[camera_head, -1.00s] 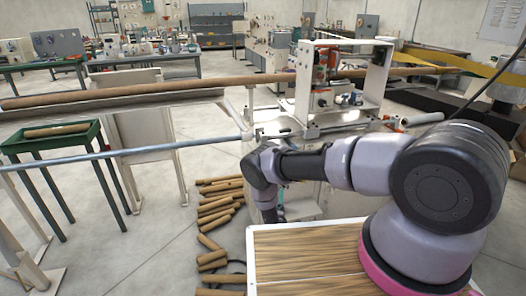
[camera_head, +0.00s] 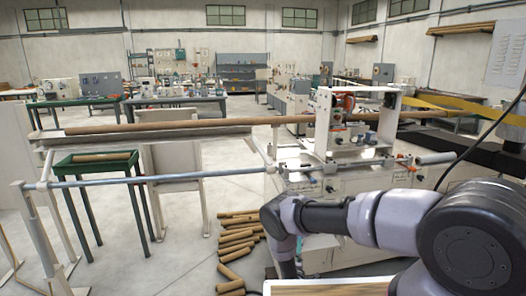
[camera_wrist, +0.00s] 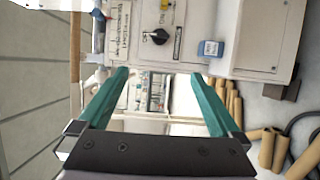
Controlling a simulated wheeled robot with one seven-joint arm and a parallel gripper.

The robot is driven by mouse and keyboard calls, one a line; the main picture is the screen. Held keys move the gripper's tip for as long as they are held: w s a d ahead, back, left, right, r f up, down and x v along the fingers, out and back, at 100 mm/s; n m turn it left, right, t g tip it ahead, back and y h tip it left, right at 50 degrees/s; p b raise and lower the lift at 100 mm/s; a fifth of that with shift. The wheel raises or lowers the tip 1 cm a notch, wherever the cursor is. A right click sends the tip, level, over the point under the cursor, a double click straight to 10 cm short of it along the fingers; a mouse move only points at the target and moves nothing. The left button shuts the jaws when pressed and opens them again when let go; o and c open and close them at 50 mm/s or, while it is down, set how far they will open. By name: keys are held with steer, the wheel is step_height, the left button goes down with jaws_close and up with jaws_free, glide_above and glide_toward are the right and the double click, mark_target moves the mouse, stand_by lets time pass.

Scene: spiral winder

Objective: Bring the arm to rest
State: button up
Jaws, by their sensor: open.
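My gripper (camera_wrist: 162,82) shows in the wrist view with its two teal fingers spread apart and nothing between them. Beyond the fingers is the white front of the winder (camera_wrist: 185,40), with a black rotary knob and a small blue box. In the head view my arm reaches out from the lower right and bends down in front of the spiral winder (camera_head: 345,185). The gripper's fingers are not visible there; the lower end of the arm runs down towards the picture's bottom edge.
Several cardboard tubes (camera_head: 236,238) lie on the floor left of my arm. A green tray table (camera_head: 97,163) holds one tube. A long brown tube (camera_head: 190,125) runs along the rail into the winder. A blue-grey bar (camera_head: 150,178) crosses in front. Open floor shows at left.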

steer(key=w+a+r+m+g, duration=0.15)
steer(key=w+r+m, duration=0.5)
steer(key=r, duration=0.65)
steer(key=w+r+m+g, duration=0.2)
steer(key=w+r+m, duration=0.2)
steer(key=w+r, duration=0.7)
steer(key=s+d+r+m+g+y, duration=0.1)
steer(key=s+r+m, duration=0.1)
steer(key=r, duration=1.2)
steer(key=s+d+r+m+g+y, duration=0.2)
steer(key=s+r+m, duration=0.1)
steer(key=r, duration=1.1)
steer(key=s+d+r+m+g+y, duration=0.1)
steer(key=s+d+r, duration=0.1)
steer(key=s+r, duration=0.7)
steer(key=s+d+r+m+g+y, duration=0.1)
steer(key=s+d+r, duration=0.1)
steer(key=s+r, duration=0.7)
steer(key=s+d+m+g, duration=0.1)
steer(key=s, duration=1.3)
steer(key=s+d+m+g, duration=0.1)
steer(key=s+d, duration=0.1)
steer(key=s, duration=1.2)
steer(key=shift+d+r+m, duration=0.3)
steer(key=shift+r+m, duration=0.05)
steer(key=shift+r, duration=0.1)
